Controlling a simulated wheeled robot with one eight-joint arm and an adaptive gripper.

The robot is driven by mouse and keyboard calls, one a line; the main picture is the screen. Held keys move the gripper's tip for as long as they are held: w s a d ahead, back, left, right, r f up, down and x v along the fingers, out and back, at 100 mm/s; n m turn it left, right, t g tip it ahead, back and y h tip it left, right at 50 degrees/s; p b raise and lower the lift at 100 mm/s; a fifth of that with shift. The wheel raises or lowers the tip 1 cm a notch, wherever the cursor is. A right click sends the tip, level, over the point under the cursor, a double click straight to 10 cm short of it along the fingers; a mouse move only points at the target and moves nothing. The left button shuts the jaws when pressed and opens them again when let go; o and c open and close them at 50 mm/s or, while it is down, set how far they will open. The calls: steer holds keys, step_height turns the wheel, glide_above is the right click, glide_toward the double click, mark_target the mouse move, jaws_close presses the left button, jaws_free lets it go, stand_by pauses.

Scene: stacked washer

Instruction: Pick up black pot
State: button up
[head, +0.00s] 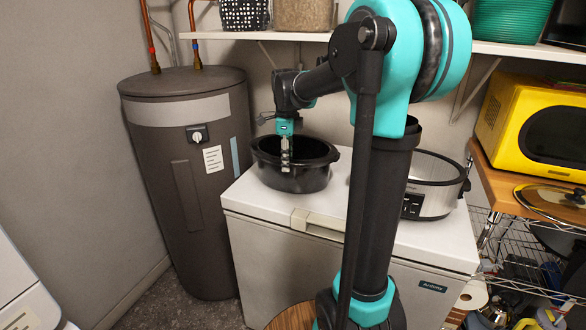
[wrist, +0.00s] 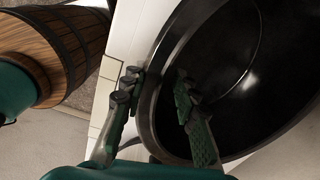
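The black pot (head: 314,177) is an oval, open, empty vessel on the left part of the white chest freezer's lid (head: 240,195). My gripper (head: 287,160) reaches down at the pot, in front of its wall in the head view. In the wrist view the pot (wrist: 235,75) fills the right side, with its rim running between my gripper's fingers (wrist: 155,95). One finger is outside the wall and the other is over the inside. The fingers are apart, with gaps visible on both sides of the rim.
A silver slow cooker (head: 436,190) stands on the freezer to the right, behind my arm. A dark water heater (head: 180,150) stands close on the left. A shelf (head: 480,46) with baskets runs above. A yellow microwave (head: 530,125) sits on a rack at right.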

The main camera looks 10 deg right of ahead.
glide_above(288, 192)
step_height(288, 192, down, 5)
steer(key=shift+w+r, duration=0.1)
steer(key=shift+c, duration=0.3)
jaws_close()
